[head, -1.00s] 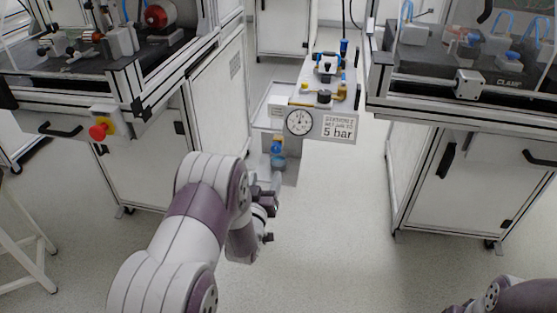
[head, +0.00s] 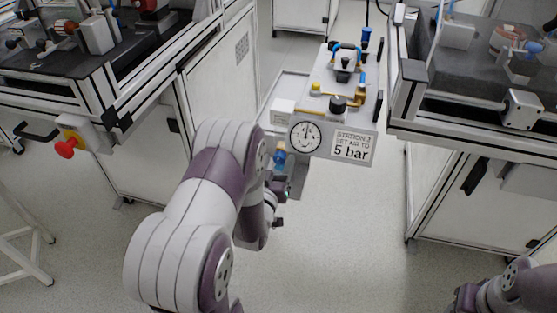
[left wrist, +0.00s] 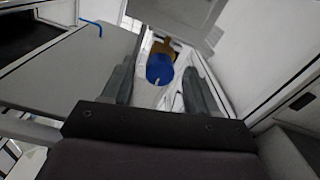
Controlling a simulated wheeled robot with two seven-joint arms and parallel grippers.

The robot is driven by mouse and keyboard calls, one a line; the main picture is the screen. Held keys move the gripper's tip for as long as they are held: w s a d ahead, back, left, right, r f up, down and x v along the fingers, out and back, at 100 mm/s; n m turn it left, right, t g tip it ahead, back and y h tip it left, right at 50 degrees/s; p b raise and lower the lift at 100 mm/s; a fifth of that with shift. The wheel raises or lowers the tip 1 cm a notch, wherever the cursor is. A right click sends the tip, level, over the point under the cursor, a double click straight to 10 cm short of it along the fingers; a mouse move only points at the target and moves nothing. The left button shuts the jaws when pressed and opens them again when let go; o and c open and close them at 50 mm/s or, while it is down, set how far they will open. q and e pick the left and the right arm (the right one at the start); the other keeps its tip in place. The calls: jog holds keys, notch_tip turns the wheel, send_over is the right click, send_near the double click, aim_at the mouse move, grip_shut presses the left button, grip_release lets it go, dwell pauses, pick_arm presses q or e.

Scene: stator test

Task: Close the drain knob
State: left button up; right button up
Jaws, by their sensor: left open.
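A blue knob (head: 279,158) sits low under the round gauge on the station unit. In the left wrist view the blue knob (left wrist: 160,68) shows larger, with a pale mark on its lower part and a brass-coloured part behind it. My left gripper (head: 280,190) is just in front of and below the knob in the head view. In the left wrist view its two fingers (left wrist: 158,88) stand open on either side of the line to the knob, with no visible contact. My arm partly hides the area below the knob.
The gauge (head: 305,137) and a sign (head: 353,148) reading "5 bar" are above the knob. Benches stand left (head: 110,80) and right (head: 470,125); the left one carries a red button (head: 66,148).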

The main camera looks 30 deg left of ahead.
pick_arm(q)
jog(key=c, duration=1)
jog(key=shift+c, duration=0.2)
jog(key=shift+m, duration=0.3)
jog(key=m+p, duration=0.1)
jog(key=m, duration=0.2)
jog(key=shift+m, duration=0.3)
jog(key=m, duration=0.4)
jog(key=shift+m+p, duration=0.3)
jog(key=shift+p, duration=0.05)
jog(key=m, duration=0.4)
jog(key=shift+p, duration=0.4)
jog(key=shift+m+p, duration=0.35)
jog(key=shift+m, duration=2.15)
